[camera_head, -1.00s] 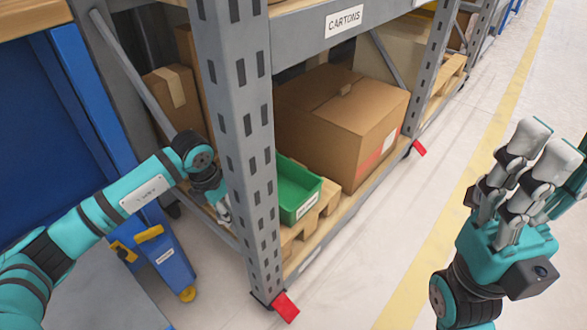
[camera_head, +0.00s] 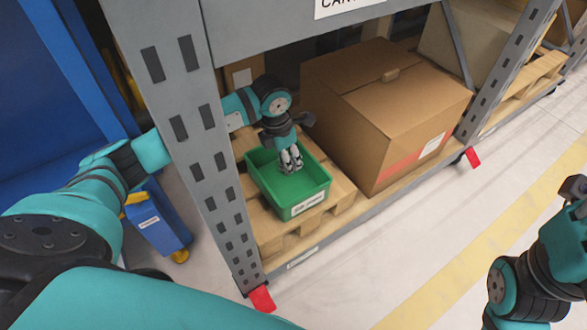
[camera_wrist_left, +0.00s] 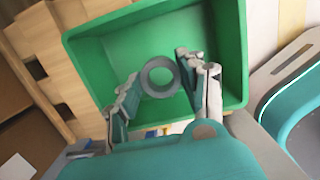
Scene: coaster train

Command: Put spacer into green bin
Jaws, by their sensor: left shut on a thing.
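The spacer (camera_wrist_left: 146,78) is a small grey ring, seen in the left wrist view between the fingers of my left gripper (camera_wrist_left: 160,84). My left gripper (camera_head: 291,160) is shut on it and points down over the green bin (camera_head: 311,200), within its outline. In the head view the fingers hide the spacer. The bin is an open rectangular tray with a white label on its front, and its floor (camera_wrist_left: 120,50) looks empty in the left wrist view.
The bin stands on a wooden pallet (camera_head: 337,208) on the rack's lower level. A large carton (camera_head: 350,110) stands right of it. A grey rack post (camera_head: 195,130) rises in front, left of the bin. A blue pallet jack (camera_head: 160,222) is at the left.

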